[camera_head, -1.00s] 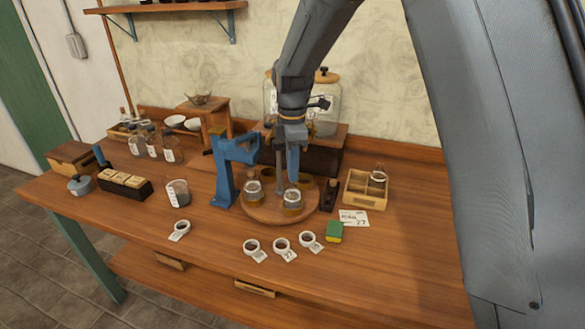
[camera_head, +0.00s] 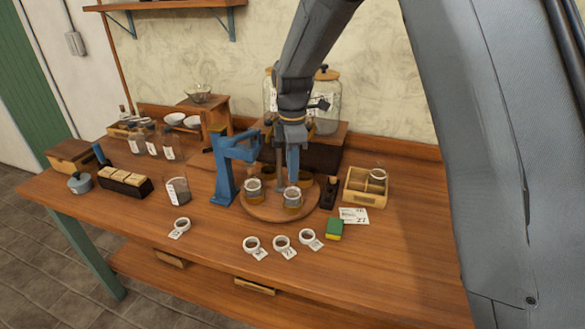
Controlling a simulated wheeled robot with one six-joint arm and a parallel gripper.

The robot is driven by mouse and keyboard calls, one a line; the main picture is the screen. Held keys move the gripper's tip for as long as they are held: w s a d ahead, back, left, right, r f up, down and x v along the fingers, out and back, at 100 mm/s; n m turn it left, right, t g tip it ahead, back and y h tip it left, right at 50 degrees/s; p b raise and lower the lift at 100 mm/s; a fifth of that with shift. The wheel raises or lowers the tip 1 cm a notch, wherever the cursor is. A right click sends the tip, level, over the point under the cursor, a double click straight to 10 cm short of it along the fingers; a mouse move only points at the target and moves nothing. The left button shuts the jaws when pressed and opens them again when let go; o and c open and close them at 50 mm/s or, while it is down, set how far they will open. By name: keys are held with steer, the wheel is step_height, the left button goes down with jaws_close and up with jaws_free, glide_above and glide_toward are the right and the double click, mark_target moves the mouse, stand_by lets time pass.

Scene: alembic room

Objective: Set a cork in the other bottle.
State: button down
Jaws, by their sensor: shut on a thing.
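My gripper (camera_head: 291,165) points down over a round wooden turntable (camera_head: 262,214), just above the front right glass jar (camera_head: 292,199). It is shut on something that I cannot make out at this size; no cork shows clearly. A second glass jar (camera_head: 253,191) stands upright to the left on the turntable, and more amber vessels stand partly hidden behind my gripper. Several small labelled bottles stand at the back left, among them one bottle (camera_head: 169,149). I cannot tell which bottle is corked.
A blue press (camera_head: 224,170) stands close left of the turntable. A divided wooden box (camera_head: 366,199), a dark block (camera_head: 329,193) and a green-yellow sponge (camera_head: 334,230) are to the right. Several white rings with tags, including one ring (camera_head: 281,243), lie in front. The front right tabletop is clear.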

steer(key=shift+f, duration=0.1)
stand_by(0.3)
steer(key=c, duration=1.3)
jaws_free()
steer(key=shift+o, duration=0.2)
steer(key=shift+r+p, duration=2.2)
steer(key=shift+r, duration=1.3)
steer(key=s+d+f+m+b, duration=0.3)
steer(key=s+d+f+m, duration=0.1)
steer(key=s+d+m, duration=0.4)
steer(key=s+d+f+m+t+b, duration=0.1)
steer(key=s+d+f+m+b, duration=0.3)
steer(key=s+d+m, duration=0.5)
steer(key=s+m, duration=0.3)
steer(key=s, duration=0.2)
steer(key=shift+s, duration=0.4)
